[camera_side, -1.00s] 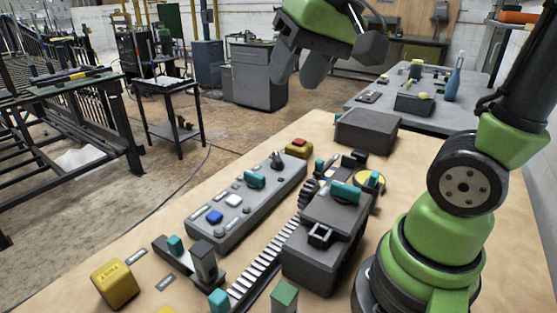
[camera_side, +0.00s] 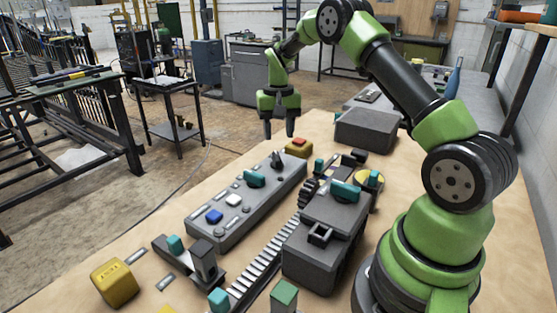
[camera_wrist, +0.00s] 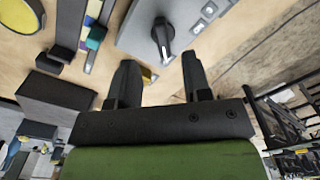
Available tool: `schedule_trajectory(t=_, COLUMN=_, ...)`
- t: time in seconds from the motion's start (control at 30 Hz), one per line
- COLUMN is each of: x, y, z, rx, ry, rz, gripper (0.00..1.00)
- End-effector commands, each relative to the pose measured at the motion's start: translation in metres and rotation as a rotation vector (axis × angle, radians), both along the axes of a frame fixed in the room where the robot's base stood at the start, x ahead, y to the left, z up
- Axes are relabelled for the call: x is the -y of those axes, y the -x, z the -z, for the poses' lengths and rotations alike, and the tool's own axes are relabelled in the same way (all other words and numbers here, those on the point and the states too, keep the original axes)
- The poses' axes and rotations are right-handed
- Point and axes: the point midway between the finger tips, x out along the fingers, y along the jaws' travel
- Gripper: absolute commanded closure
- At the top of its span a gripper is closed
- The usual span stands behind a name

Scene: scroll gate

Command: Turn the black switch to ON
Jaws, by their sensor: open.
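The black switch (camera_side: 277,160) is a small knob with a pointer at the far end of the grey control panel (camera_side: 223,232). My gripper (camera_side: 279,130) points down above the far end of the panel, a little above and apart from the switch. In the wrist view its fingers (camera_wrist: 159,62) are open with nothing between them, and the switch shows just beyond the gap.
A yellow box with a red button (camera_side: 297,146) sits beside the panel's far end, close to my gripper. The panel also carries a teal knob (camera_side: 254,180), a blue button (camera_side: 214,216) and a white button (camera_side: 234,201). A dark grey block (camera_side: 366,130) stands right of it.

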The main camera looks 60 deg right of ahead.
Motion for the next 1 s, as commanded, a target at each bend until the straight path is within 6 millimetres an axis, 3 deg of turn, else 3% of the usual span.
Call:
schedule_trajectory(t=0.2, x=-0.001, y=0.001, z=0.043, rx=-0.004, ry=-0.004, rz=0.000, gripper=0.55)
schedule_trajectory(t=0.4, x=-0.001, y=0.001, z=0.073, rx=-0.001, ry=-0.003, rz=0.001, gripper=0.55)
schedule_trajectory(t=0.57, x=-0.001, y=0.000, z=0.083, rx=0.000, ry=-0.001, rz=0.000, gripper=0.55)
schedule_trajectory(t=0.83, x=-0.001, y=0.000, z=0.085, rx=0.002, ry=-0.001, rz=0.000, gripper=0.55)
schedule_trajectory(t=1.0, x=-0.001, y=0.000, z=0.084, rx=0.002, ry=-0.001, rz=0.000, gripper=0.92)
